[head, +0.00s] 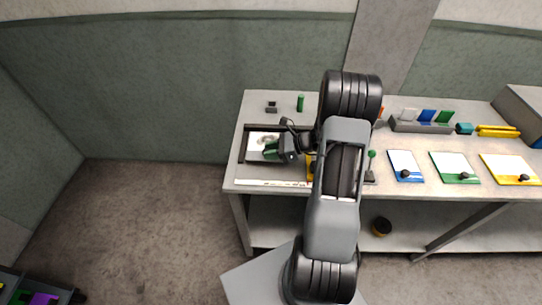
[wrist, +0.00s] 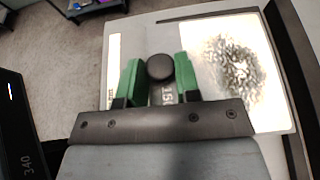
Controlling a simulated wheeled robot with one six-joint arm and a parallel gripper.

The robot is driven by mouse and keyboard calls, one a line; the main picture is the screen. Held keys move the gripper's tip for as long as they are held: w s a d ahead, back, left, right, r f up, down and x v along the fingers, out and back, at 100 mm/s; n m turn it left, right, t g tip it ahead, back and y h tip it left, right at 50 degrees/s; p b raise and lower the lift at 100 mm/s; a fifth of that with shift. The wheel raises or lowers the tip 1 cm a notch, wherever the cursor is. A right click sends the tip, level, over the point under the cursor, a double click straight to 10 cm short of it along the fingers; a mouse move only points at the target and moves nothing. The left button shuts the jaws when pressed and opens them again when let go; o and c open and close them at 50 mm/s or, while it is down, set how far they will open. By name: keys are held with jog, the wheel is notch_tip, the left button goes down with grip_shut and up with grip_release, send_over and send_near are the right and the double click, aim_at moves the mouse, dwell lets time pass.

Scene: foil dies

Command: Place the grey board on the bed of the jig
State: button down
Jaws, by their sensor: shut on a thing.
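The grey board (wrist: 285,115) carries a pale sheet with a dark speckled patch, and a round black knob (wrist: 160,67) stands on it. My gripper (wrist: 158,80) has its two green fingers shut on either side of the knob. In the head view my gripper (head: 272,151) is over the near right part of the board (head: 256,139). The jig (head: 243,147) is a dark frame at the left end of the table, along the board's left and far sides. The bed under the board is hidden. I cannot tell whether the board touches it.
A white strip (head: 262,183) lies along the table's front edge. A green cylinder (head: 301,103) and a small dark block (head: 271,107) stand behind the jig. Blue (head: 405,163), green (head: 455,165) and yellow (head: 508,166) boards lie to the right, before a grey rack (head: 420,126). My arm hides the middle.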

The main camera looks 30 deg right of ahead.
jog(key=shift+f, duration=1.4)
jog(key=c, duration=0.8)
grip_release()
